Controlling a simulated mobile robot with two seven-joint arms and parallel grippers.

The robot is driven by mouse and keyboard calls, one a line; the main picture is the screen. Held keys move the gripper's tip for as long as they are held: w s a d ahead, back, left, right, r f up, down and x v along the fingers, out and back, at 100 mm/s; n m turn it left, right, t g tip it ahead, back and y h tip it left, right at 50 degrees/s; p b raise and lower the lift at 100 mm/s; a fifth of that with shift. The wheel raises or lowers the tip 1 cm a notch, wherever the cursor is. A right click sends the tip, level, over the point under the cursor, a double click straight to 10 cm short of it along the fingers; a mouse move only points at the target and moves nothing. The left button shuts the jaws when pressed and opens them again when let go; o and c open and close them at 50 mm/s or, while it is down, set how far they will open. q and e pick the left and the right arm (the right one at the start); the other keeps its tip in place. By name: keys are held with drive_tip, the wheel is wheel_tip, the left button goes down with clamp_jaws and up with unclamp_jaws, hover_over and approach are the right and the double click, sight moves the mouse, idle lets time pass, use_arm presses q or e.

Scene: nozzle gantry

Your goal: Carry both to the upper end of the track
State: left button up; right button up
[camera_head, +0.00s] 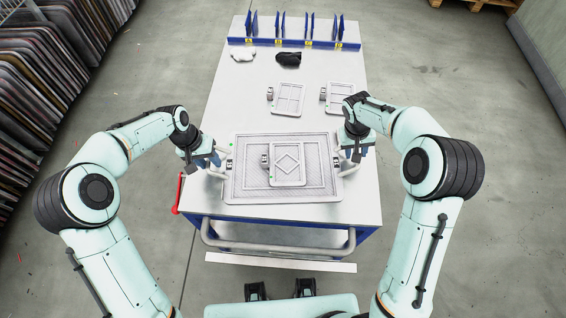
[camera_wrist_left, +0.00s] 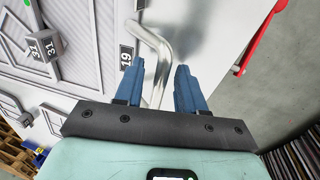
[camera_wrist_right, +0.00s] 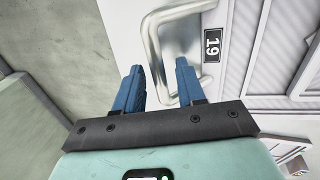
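A large grey patterned panel (camera_head: 236,193) lies flat on the white table top (camera_head: 232,100), with a metal loop handle at its left and right ends. A smaller framed panel with a diamond cutout (camera_head: 288,179) lies on top of it; its block reads 31 in the left wrist view (camera_wrist_left: 43,46). My left gripper (camera_head: 218,158) is open at the left handle (camera_wrist_left: 158,50), which runs between its fingers. My right gripper (camera_head: 352,153) is open at the right handle (camera_wrist_right: 154,50), also between its fingers. Both handles sit by labels reading 19. No track is clearly recognisable.
Two framed panels (camera_head: 289,87) (camera_head: 325,97) lie farther up the table. A white crumpled item (camera_head: 243,56) and a black one (camera_head: 288,59) lie near a blue rack with upright dividers (camera_head: 297,44). The table's left middle is clear. A red handle (camera_head: 179,193) sticks out at left.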

use_arm(q)
drive_tip(key=shift+f, duration=0.1)
use_arm(e)
drive_tip(key=shift+f, duration=0.1)
use_arm(q)
clamp_jaws()
use_arm(e)
clamp_jaws()
use_arm(q)
drive_tip(key=shift+w, duration=0.1)
idle(1.0)
